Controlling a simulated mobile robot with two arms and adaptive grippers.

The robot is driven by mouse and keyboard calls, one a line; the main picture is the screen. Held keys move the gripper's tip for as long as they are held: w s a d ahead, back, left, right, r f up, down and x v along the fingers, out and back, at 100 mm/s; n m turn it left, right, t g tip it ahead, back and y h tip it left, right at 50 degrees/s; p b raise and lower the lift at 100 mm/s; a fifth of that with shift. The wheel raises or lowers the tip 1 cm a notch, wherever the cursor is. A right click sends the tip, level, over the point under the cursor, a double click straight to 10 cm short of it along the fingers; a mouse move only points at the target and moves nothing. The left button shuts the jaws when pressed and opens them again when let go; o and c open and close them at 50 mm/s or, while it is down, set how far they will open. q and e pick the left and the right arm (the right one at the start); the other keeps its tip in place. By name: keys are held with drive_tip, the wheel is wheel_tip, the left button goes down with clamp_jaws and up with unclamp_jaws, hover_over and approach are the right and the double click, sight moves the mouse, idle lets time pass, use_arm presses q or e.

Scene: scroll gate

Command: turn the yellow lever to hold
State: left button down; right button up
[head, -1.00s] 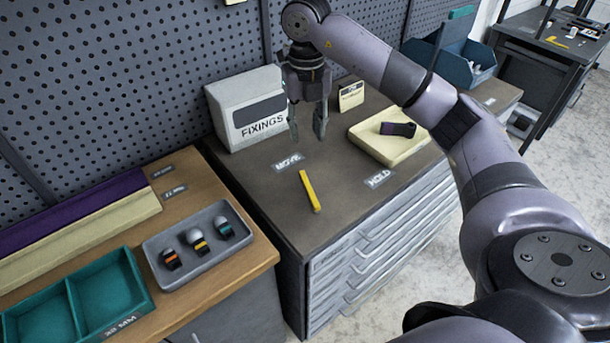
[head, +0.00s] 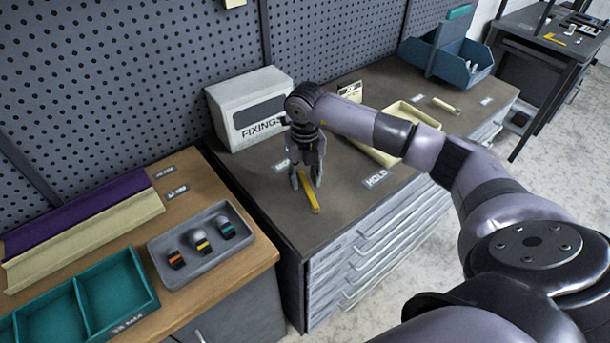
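The yellow lever (head: 311,199) lies on the dark cabinet top, its near end pointing toward the front edge. The HOLD label (head: 376,179) is to its right. The MOVE label (head: 280,166) is to its upper left, partly hidden by my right gripper. My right gripper (head: 306,186) points down over the lever's far end, with its fingers apart, one on each side of the lever in the picture. I cannot tell whether a finger touches it. The gripper hides the lever's far end. My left gripper is not in view.
A FIXINGS box (head: 249,107) stands behind the gripper. A cream tray (head: 372,152) lies to the right, partly behind my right arm. A grey tray (head: 170,277) with several small items and a teal tray (head: 128,311) sit on the lower-left bench. The cabinet's front top is clear.

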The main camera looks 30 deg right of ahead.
drive_tip(key=shift+c, duration=0.2)
clamp_jaws()
idle(0.6)
